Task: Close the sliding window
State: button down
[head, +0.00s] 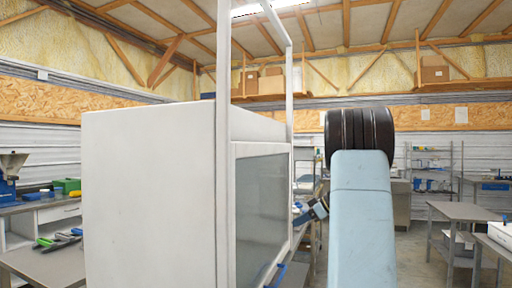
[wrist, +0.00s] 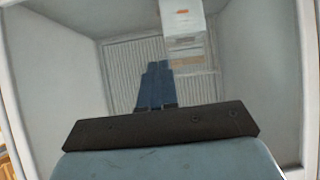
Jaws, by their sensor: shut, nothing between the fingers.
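A white cabinet (head: 150,190) stands left of centre in the head view, with white uprights on its front. The sliding window (head: 262,205) is a grey glass pane on that front, seen at a slant. A blue piece, perhaps its handle (head: 278,275), shows low on the pane. My gripper (head: 304,216) is partly hidden behind my arm, to the right of the pane. In the wrist view my blue fingers (wrist: 157,75) are together and empty, facing the cabinet's grey interior (wrist: 55,75). I cannot tell whether glass lies in front of them.
A white box with an orange label (wrist: 183,20) shows inside the cabinet in the wrist view, above the fingertips. A workbench with tools (head: 50,262) is at the left. Grey tables (head: 460,212) stand at the right, with open floor before them.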

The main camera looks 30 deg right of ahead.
jog(key=a+r, duration=0.4)
jog(key=r, duration=1.2)
jog(key=s+a+r+h, duration=0.1)
jog(key=s+a+r, duration=0.3)
jog(key=r, duration=0.5)
jog(key=s+a+r+g, duration=0.1)
jog(key=s+a+r, duration=0.3)
jog(key=r, duration=0.5)
jog(key=s+a+r+h, duration=0.1)
jog(key=s+a+r, duration=0.2)
jog(key=a+r, duration=0.35)
send_over(249, 148)
jog(key=s, duration=0.1)
notch_tip(249, 148, down, 8)
jog(key=shift+s+d+f, duration=0.15)
jog(key=shift+d+f, duration=0.25)
jog(key=shift+f, duration=0.15)
jog(key=shift+f, duration=1.45)
